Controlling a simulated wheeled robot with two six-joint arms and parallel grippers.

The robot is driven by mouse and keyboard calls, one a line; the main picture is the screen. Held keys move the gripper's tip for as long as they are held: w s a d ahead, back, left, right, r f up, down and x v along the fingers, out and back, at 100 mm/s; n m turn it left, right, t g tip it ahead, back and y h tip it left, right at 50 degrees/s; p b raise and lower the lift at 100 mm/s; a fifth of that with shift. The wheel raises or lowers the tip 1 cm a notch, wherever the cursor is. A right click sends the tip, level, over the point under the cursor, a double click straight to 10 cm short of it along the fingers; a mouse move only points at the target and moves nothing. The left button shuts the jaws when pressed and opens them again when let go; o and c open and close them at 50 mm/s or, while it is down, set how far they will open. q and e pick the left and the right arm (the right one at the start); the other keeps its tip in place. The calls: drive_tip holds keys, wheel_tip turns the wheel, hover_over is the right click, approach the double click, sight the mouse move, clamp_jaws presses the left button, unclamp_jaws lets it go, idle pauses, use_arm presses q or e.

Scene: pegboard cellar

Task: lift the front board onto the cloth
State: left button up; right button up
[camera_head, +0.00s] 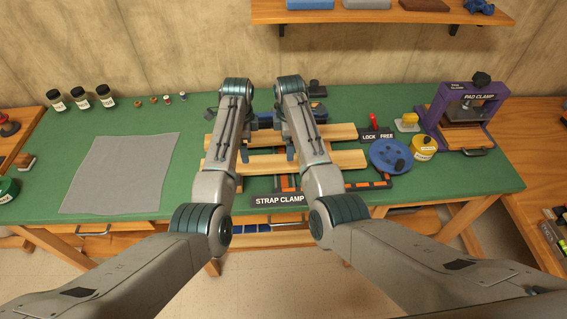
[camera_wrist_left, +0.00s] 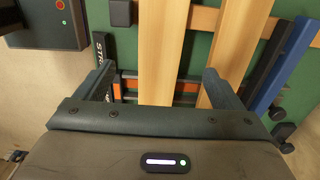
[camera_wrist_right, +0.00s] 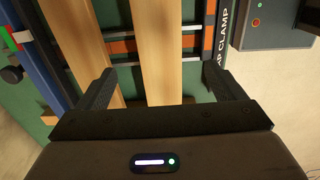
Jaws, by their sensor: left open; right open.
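The front board (camera_head: 267,163) is a pale wooden strip lying left to right in the strap clamp (camera_head: 277,200), in front of a like back board (camera_head: 342,132). Both my grippers are open above the front board, one toward each end, and my arms hide parts of it. In the left wrist view my left gripper (camera_wrist_left: 162,82) has one finger on each side of the front board (camera_wrist_left: 161,40). In the right wrist view my right gripper (camera_wrist_right: 158,78) straddles it likewise (camera_wrist_right: 155,40). The grey cloth (camera_head: 120,173) lies flat and bare at the left.
A red lever stands by the LOCK/FREE plate (camera_head: 377,135), with a blue round wheel (camera_head: 391,156) in front. The purple pad clamp (camera_head: 472,105) and a yellow tin (camera_head: 423,147) stand at the right. Jars (camera_head: 82,98) and small pieces line the back left.

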sight(284, 163)
use_arm(q)
wheel_tip(284, 163, down, 9)
drive_tip(key=shift+w+f, duration=0.1)
use_arm(e)
wheel_tip(284, 163, down, 9)
drive_tip(key=shift+w+f, duration=0.1)
use_arm(q)
drive_tip(key=c, duration=1.3)
use_arm(e)
drive_tip(key=c, duration=1.3)
